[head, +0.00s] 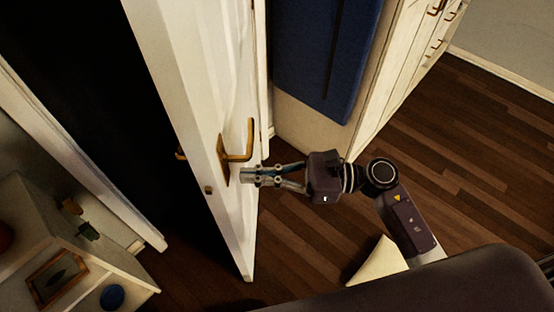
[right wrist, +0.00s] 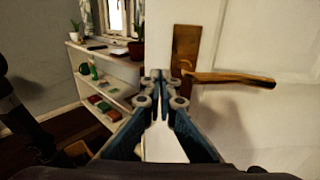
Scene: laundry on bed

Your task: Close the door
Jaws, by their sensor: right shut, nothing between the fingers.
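The white door (head: 187,95) stands ajar in the head view, with a dark opening to its left. A brass lever handle (head: 238,145) is on its right face, and a brass latch plate shows on its edge. My right gripper (head: 246,176) is shut and empty, its fingertips by the door face just below the handle. In the right wrist view the shut fingers (right wrist: 166,78) point toward the brass handle plate (right wrist: 186,50), and the lever (right wrist: 232,78) extends right of them. I cannot tell whether the fingertips touch the door. My left gripper is not in view.
A white shelf unit (head: 95,258) with a picture frame and small items stands at lower left. A white cabinet (head: 404,62) and a blue hanging cloth (head: 326,55) are behind the door. The wooden floor (head: 470,150) at right is clear.

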